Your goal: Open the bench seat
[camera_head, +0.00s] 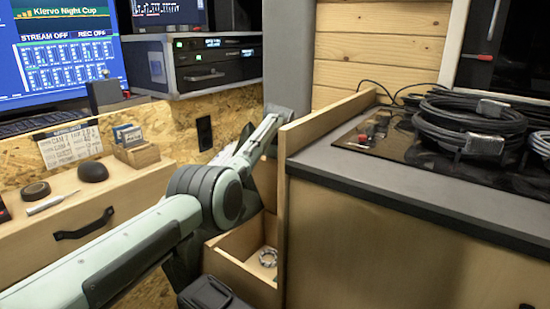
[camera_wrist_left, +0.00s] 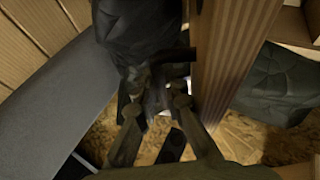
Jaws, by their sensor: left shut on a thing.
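My left arm reaches from the lower left across the head view, and its far end passes behind an upright wooden panel (camera_head: 284,215). The left gripper itself is hidden there. In the left wrist view my left gripper (camera_wrist_left: 157,92) is shut on a small dark piece between its fingertips, beside a brown ribbed upright panel (camera_wrist_left: 238,60). A short black bar (camera_wrist_left: 172,55) shows by that panel's edge. A flat dark grey slab (camera_wrist_left: 55,105) lies to the left. I cannot tell surely which part is the bench seat, or whether it is raised. My right gripper is not in view.
A grey counter (camera_head: 400,193) with coiled black cables (camera_head: 470,120) stands right of the arm. A drawer cabinet (camera_head: 85,222) stands left. A dark lumpy bag (camera_wrist_left: 140,35) is close beyond the fingers.

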